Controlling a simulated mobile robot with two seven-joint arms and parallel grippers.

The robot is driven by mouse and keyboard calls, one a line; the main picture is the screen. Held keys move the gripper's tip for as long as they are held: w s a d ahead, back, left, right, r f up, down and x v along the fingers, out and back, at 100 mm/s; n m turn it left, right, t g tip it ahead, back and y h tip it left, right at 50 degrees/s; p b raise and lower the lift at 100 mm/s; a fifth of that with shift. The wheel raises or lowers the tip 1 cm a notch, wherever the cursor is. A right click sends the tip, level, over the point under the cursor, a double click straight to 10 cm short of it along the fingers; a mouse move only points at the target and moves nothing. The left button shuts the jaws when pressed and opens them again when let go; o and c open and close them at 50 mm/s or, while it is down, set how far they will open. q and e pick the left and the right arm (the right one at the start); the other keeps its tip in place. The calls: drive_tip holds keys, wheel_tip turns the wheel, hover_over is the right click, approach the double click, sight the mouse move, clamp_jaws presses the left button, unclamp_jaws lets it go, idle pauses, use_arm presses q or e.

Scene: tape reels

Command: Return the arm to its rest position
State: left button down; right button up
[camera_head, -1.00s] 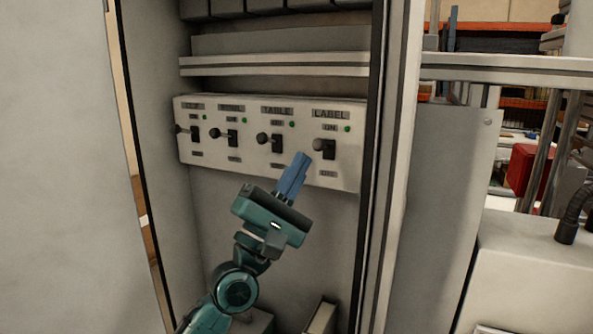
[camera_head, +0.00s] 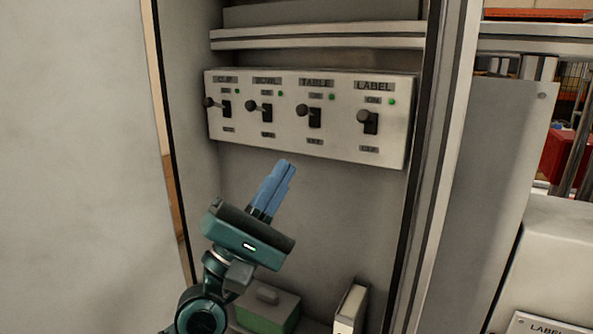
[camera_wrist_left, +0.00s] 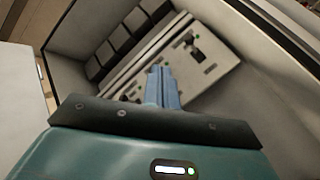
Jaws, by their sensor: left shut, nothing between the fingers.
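My left gripper (camera_head: 286,170) is inside the open cabinet, below the switch panel (camera_head: 340,150). Its blue fingers are shut, with nothing between them, and point up toward the panel without touching it. In the left wrist view the shut fingers (camera_wrist_left: 161,72) point at the panel (camera_wrist_left: 222,80). The panel has several lever switches, among them CUP (camera_head: 227,109), BOWL (camera_head: 266,112), TABLE (camera_head: 314,117) and LABEL (camera_head: 370,122). Green lights show beside the switches. My right gripper is not in view.
A grey cabinet door or panel (camera_head: 75,170) fills the left side. The cabinet's right frame (camera_head: 445,170) stands close to the right. A green box (camera_head: 268,314) and a white upright item (camera_head: 350,308) are at the cabinet bottom. Bare back wall lies below the panel.

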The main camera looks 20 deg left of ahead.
use_arm(q)
drive_tip(key=shift+s, duration=0.3)
drive_tip(key=w+d+f+m+g+y+p, duration=0.1)
drive_tip(key=d+f+m+g+y+p, duration=0.3)
drive_tip(key=f, duration=0.6)
drive_tip(key=w+f+m+g+h, duration=0.1)
drive_tip(key=f+m+g, duration=0.2)
drive_tip(key=f+m, duration=0.45)
drive_tip(key=s+f+m+g+y+p, duration=0.1)
drive_tip(key=s+f+m+g, duration=0.3)
drive_tip(key=s+f, duration=0.3)
drive_tip(key=s+d+f+m+g+y+p, duration=0.1)
drive_tip(key=s+f+m, duration=0.5)
drive_tip(key=f, duration=1)
drive_tip(key=s+g+y, duration=0.1)
drive_tip(key=g, duration=0.1)
drive_tip(key=shift+s+d+f+g, duration=0.15)
drive_tip(key=shift+d+f+g, duration=0.15)
drive_tip(key=shift+f+g, duration=0.1)
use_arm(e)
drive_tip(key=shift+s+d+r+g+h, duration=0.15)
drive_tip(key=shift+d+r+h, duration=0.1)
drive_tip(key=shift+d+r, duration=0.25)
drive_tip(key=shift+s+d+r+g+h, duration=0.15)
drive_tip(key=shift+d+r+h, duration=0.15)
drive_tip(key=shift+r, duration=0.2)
